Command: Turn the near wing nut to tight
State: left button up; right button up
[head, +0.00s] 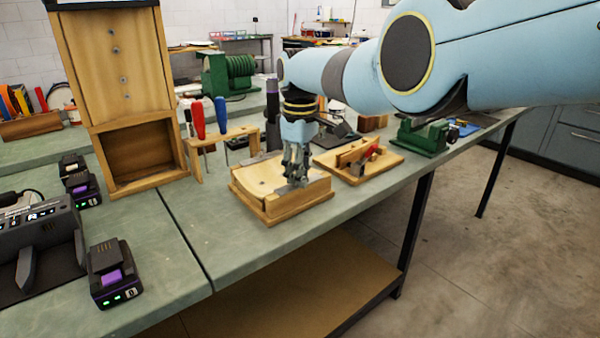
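My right gripper (297,183) comes down from the upper right and points straight down at a wooden block fixture (284,209) on the green bench. Its dark fingertips are at the right part of the block's top and look close together. I cannot tell whether they touch or hold anything. No wing nut shows clearly; the near one may be hidden behind the fingers. A small dark spot shows on the block's top, left of the fingers. My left gripper is not in view.
A wooden stand with a red screwdriver (198,119) and a blue screwdriver (221,115) is behind the block. A tall wooden board (117,60) stands left. A wooden jig (337,158) and green vise (420,136) lie right. Bare bench (240,245) is in front.

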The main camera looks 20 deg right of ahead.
grip_shut()
jog(key=shift+m, duration=0.4)
jog(key=m, duration=0.5)
jog(key=shift+m, duration=0.3)
jog(key=m, duration=1.2)
jog(key=shift+m, duration=0.4)
jog(key=m, duration=0.6)
jog(key=shift+m, duration=0.4)
jog(key=o, duration=0.6)
grip_release()
